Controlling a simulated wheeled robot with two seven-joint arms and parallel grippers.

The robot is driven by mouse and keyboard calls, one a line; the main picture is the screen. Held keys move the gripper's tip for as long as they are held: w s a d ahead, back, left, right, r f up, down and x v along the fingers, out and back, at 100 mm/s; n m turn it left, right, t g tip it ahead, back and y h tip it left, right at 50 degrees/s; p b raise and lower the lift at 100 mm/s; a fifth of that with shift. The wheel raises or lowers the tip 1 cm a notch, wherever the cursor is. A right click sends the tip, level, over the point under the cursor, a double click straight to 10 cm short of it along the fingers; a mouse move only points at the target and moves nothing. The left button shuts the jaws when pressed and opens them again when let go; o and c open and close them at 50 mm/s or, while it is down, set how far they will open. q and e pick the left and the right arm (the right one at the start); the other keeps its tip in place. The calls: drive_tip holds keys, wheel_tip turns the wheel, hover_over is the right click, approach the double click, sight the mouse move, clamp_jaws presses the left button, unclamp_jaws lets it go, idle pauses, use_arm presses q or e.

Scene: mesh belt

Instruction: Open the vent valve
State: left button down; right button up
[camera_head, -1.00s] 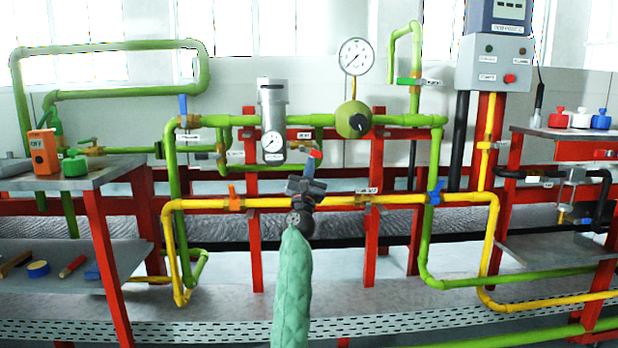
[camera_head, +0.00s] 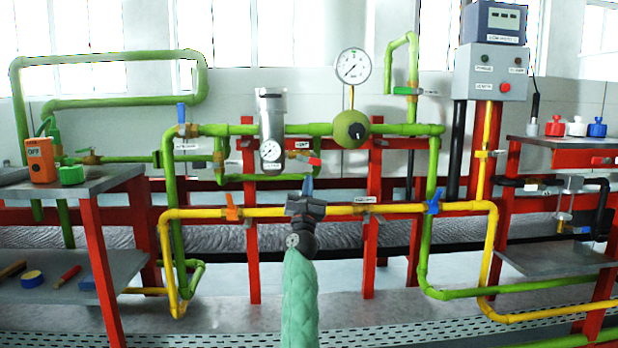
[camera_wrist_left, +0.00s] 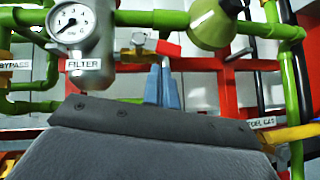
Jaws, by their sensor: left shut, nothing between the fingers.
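The vent valve shows a red lever handle (camera_head: 313,161) under a small white label (camera_head: 302,145), just right of the grey filter housing. The lever points to the right, roughly level. In the left wrist view the red lever (camera_wrist_left: 168,48) sits beside a brass valve body (camera_wrist_left: 138,50). My left gripper (camera_head: 307,185) is shut and empty, its blue fingers pointing up just below the lever. In the left wrist view the fingertips (camera_wrist_left: 162,84) are close below the lever; a small gap seems to show. My right gripper is not in view.
The grey filter with a gauge (camera_head: 270,125) is left of the lever, and a green regulator (camera_head: 351,129) is right of it. A yellow pipe (camera_head: 270,212) with orange (camera_head: 232,208) and blue (camera_head: 433,201) handles runs behind my gripper. Red posts carry the pipes.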

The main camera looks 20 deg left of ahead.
use_arm(q)
drive_tip(key=shift+v, duration=2.3)
